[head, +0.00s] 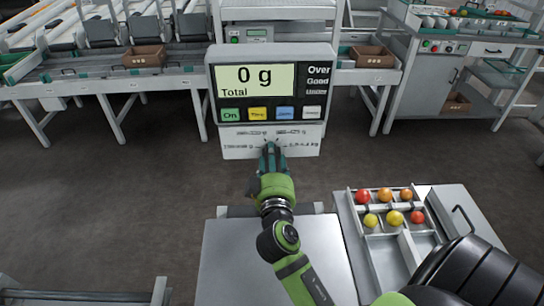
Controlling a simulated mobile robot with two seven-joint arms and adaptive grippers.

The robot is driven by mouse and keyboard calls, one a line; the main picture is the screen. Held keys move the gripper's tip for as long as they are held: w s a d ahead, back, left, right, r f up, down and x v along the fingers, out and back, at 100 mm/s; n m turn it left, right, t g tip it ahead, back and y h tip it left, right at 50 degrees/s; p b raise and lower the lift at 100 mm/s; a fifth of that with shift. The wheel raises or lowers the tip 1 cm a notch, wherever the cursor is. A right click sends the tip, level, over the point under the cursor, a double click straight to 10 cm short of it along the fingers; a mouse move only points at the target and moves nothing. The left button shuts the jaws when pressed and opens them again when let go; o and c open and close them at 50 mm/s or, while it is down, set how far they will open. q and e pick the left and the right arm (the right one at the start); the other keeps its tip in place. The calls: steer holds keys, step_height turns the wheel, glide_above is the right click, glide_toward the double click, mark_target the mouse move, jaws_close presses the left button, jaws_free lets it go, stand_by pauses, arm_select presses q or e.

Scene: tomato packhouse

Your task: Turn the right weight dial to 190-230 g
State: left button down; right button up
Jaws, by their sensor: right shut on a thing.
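The scale's display box (271,85) stands in the middle of the head view, with its screen reading "0 g Total". Below it is a pale dial panel (236,145) with small printed weight ranges that are too small to read surely. My right gripper (271,150) reaches up to the middle of this panel and is shut on the weight dial. Its fingers hide the dial, so its pointer and setting cannot be seen. Short tick lines show just above the fingertips. My left gripper is not in view.
A pale scale platform (225,255) lies below, under my right arm. To its right, a divided tray (383,250) holds several red, orange and yellow tomatoes. Conveyor benches with brown crates (144,56) stand behind.

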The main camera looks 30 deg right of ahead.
steer(key=n+p, duration=0.4)
steer(key=n, duration=0.7)
steer(key=shift+d+f, duration=0.1)
stand_by(0.5)
steer(key=o, duration=1.2)
steer(key=shift+c, duration=0.2)
steer(key=v, duration=1.2)
